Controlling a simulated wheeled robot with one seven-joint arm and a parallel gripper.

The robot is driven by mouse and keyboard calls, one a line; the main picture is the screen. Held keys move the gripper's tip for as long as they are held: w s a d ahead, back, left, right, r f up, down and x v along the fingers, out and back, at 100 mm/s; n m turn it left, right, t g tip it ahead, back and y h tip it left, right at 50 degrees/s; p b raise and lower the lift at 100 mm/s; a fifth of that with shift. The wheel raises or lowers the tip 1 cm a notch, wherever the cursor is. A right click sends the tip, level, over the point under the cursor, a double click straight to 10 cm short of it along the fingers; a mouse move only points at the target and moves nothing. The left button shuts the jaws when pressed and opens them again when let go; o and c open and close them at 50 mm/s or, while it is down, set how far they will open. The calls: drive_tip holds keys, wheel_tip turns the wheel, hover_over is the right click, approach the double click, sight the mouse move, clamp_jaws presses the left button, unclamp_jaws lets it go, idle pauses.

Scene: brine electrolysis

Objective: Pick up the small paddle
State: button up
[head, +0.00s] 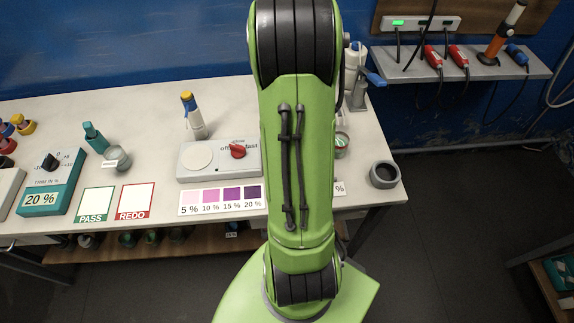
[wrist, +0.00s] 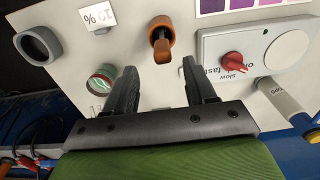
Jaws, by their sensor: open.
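My gripper (wrist: 158,66) is open in the wrist view, its two dark fingers apart with nothing between the tips. Just beyond the fingertips, between their lines, an orange-brown piece (wrist: 162,50) sticks out of a round orange holder (wrist: 159,26) on the white bench. It may be the small paddle, but its full shape does not show. In the head view my green arm covers this spot, so neither the piece nor my gripper shows there.
A stirrer with a red knob (wrist: 233,61) stands right of the fingers. A green-rimmed cup (wrist: 104,76) is close to the left finger. A grey cup (head: 384,174) sits near the bench's right end. A percent card (wrist: 97,17) lies nearby.

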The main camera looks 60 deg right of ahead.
drive_tip(key=shift+w+f, duration=0.1)
drive_tip(key=shift+f, duration=0.75)
drive_tip(key=f, duration=0.5)
drive_tip(key=shift+a, duration=0.2)
drive_tip(key=shift+d+f, duration=0.1)
drive_tip(key=shift+f, duration=0.2)
clamp_jaws()
